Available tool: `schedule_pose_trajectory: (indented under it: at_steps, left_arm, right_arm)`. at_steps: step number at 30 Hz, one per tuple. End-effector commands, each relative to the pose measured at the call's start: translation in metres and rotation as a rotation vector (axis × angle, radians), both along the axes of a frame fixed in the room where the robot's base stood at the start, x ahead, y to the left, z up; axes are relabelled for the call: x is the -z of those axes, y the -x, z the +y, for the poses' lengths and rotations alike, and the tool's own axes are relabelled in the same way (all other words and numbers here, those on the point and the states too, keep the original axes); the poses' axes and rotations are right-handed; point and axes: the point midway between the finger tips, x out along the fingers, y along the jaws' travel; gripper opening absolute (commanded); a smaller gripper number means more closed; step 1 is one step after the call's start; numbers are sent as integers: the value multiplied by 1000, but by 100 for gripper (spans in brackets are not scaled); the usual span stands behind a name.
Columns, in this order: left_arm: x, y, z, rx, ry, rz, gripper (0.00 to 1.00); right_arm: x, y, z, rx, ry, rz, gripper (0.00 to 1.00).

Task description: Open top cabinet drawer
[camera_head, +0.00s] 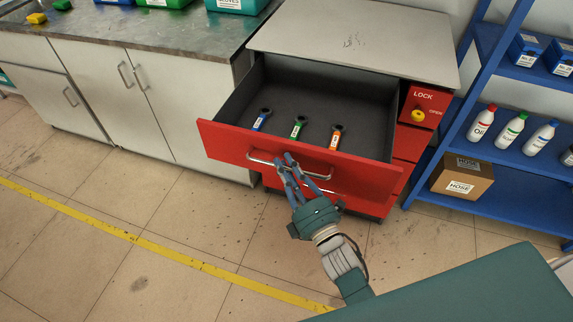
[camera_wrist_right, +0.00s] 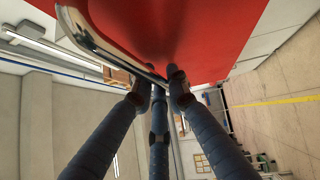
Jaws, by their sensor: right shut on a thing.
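The red cabinet's top drawer (camera_head: 300,160) is pulled well out, and its dark inside shows in the head view. My right gripper (camera_head: 287,163) is shut on the metal bar handle (camera_head: 262,161) on the drawer's front. In the right wrist view, the gripper's fingers (camera_wrist_right: 158,84) close around the handle (camera_wrist_right: 100,45) just under the red front. My left gripper is not in view.
The lock panel (camera_head: 425,105) with a yellow knob is right of the drawer. A blue shelf rack (camera_head: 500,160) with bottles and a cardboard box (camera_head: 461,177) stands at the right. White cabinets (camera_head: 170,100) stand left. Tiled floor (camera_head: 170,240) in front is clear.

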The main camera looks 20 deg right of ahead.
Motion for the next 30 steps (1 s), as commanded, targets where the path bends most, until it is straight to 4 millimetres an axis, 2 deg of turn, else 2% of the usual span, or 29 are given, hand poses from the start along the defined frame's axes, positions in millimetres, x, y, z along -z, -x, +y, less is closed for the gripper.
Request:
schedule_pose_trajectory:
  at_steps: [1, 2, 3, 14, 17, 24, 30]
  left_arm:
    - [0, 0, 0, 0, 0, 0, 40]
    - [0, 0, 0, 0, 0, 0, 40]
    - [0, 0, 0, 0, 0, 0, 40]
    - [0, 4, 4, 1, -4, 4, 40]
    - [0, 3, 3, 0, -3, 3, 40]
    - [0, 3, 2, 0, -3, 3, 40]
    - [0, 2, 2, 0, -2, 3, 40]
  right_arm:
    - [2, 0, -1, 2, 6, 5, 0]
    - [2, 0, -1, 2, 6, 5, 20]
    - [2, 0, -1, 2, 5, 5, 24]
    - [2, 5, -2, 1, 2, 4, 24]
    - [5, 18, -4, 1, 1, 6, 24]
    - [13, 68, -14, 2, 2, 8, 24]
    - [17, 101, -21, 2, 3, 6, 24]
